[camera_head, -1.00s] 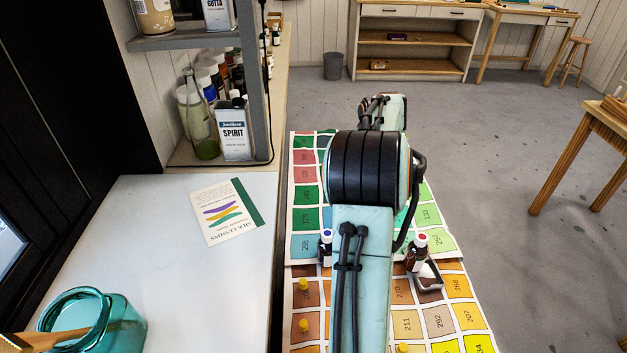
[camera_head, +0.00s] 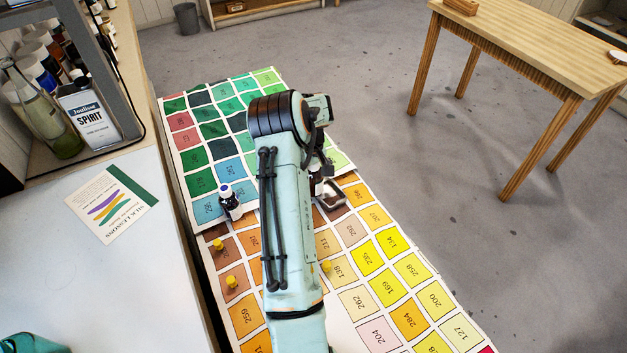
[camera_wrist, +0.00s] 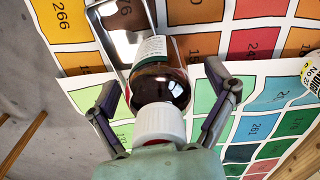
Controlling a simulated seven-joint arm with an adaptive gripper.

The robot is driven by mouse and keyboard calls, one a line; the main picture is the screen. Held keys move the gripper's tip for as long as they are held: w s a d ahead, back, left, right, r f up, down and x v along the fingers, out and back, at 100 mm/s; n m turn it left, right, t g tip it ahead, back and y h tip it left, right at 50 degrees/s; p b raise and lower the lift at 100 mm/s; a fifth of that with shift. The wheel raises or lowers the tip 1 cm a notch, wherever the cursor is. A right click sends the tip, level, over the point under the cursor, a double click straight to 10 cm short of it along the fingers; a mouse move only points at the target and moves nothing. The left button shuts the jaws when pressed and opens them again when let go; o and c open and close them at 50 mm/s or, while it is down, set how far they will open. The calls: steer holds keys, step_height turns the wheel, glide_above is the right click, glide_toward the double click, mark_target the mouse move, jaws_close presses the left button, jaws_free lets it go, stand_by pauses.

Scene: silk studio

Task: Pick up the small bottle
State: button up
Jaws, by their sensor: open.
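A small brown bottle with a white cap (camera_wrist: 158,124) fills the middle of the wrist view; a trace of red shows at the cap's edge. My gripper (camera_wrist: 162,82) is open, with one finger on each side of this bottle. I cannot tell whether either finger touches it. In the head view my arm mostly hides this bottle and the gripper. Another small dark bottle (camera_head: 230,204), with a white cap and a blue top, stands left of my arm on the colour charts.
A small metal tray (camera_head: 334,199) lies close to the gripped-around bottle; it also shows in the wrist view (camera_wrist: 120,38). Small yellow-topped items (camera_head: 231,281) sit on the numbered charts (camera_head: 356,301). A leaflet (camera_head: 103,208) and a spirit can (camera_head: 90,116) are at left.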

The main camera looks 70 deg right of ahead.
steer(key=c, duration=1.3)
